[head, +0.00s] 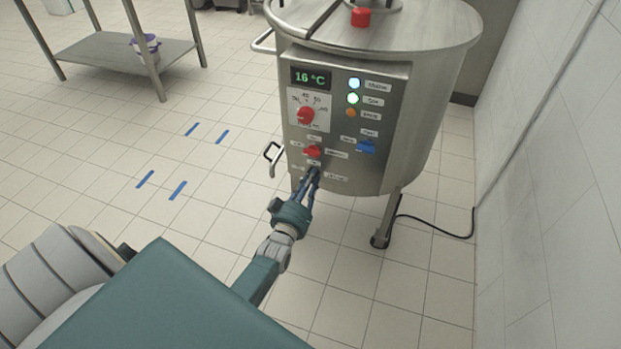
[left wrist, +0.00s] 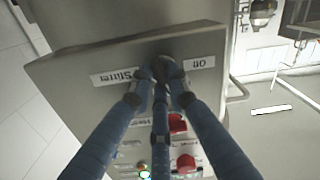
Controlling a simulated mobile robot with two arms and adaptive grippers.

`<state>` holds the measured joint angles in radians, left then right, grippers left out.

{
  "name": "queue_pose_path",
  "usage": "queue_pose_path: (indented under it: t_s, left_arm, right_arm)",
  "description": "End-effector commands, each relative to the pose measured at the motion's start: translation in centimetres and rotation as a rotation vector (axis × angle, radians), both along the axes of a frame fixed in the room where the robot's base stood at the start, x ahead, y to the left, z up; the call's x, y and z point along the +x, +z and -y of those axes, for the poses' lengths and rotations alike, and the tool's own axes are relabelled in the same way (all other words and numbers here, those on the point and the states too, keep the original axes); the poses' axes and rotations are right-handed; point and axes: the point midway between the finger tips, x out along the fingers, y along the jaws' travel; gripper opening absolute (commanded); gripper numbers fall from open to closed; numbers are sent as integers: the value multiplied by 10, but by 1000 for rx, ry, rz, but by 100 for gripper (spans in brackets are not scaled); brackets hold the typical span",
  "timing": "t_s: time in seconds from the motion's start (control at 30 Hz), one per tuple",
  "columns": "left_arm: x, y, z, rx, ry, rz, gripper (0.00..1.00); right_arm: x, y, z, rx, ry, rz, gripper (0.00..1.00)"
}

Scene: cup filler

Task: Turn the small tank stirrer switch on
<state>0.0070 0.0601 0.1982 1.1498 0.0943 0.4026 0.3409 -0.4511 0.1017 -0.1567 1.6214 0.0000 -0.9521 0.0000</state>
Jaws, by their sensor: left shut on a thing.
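The small steel tank (head: 440,110) stands on legs, with a control panel (head: 385,85) on its front. The stirrer switch (left wrist: 162,66) is a dark knob low on the panel, between a "Stirrer" label (left wrist: 115,76) and an "Off" label (left wrist: 199,62) in the left wrist view. My left gripper (head: 313,175) is at it, its blue fingers (left wrist: 160,85) shut around the knob. The fingers hide most of the knob, so I cannot tell which way it points. My right gripper is in neither view.
Above the stirrer switch are a red switch (head: 312,152), a blue switch (head: 366,147), a red dial (head: 306,115), indicator lights and a 16 °C display (head: 311,78). A steel table (head: 115,52) stands back left.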

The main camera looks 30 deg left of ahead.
Motion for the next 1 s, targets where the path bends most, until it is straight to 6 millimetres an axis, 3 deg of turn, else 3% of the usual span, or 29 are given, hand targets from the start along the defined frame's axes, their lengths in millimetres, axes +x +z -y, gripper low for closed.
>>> queue_pose_path:
  t_s: [0.5,1.0]
  left_arm:
    - [-1,-4,1,320,-2,-82,0]
    - [-1,-5,1,377,-1,-97,0]
  right_arm:
    - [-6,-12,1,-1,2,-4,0]
    - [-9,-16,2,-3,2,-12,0]
